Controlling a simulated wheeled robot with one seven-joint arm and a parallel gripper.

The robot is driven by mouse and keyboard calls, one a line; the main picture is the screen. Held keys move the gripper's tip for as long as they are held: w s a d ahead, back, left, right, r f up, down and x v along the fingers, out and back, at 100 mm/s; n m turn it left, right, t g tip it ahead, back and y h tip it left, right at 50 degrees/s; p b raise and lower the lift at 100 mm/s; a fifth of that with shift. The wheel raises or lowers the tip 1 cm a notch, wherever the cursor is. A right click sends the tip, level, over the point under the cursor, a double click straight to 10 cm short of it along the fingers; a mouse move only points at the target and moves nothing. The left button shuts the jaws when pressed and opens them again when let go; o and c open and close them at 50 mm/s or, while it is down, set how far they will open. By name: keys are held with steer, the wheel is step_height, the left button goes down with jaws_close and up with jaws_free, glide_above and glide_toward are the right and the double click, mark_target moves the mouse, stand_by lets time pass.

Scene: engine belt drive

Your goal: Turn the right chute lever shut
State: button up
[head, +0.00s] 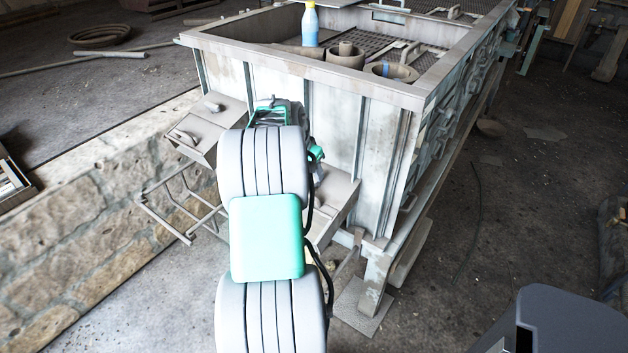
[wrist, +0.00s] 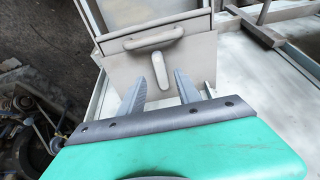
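In the wrist view, a grey plate (wrist: 188,62) carries a wide handle bar (wrist: 153,39) and a short rounded lever (wrist: 150,68) below it, which points down toward my gripper. My gripper (wrist: 161,84) is open, with its two grey fingers apart and pointing at the plate. The lever's lower end shows close to the fingertips; I cannot tell whether they touch it. In the head view, the right chute (head: 338,197) juts from the machine's front, partly hidden by my arm. My fingers and the right chute's lever are hidden there.
The left chute (head: 212,128) sits beyond my arm, above a metal frame (head: 165,210) near a low stone wall (head: 75,235). A blue bottle (head: 310,27) and round parts (head: 345,56) stand on the machine's top. The floor right of the machine is mostly clear.

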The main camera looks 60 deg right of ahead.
mark_target(315, 180)
steer(key=x, duration=0.4)
steer(key=shift+d+f, duration=0.1)
steer(key=shift+f, duration=0.15)
steer(key=shift+c, duration=0.4)
jaws_close()
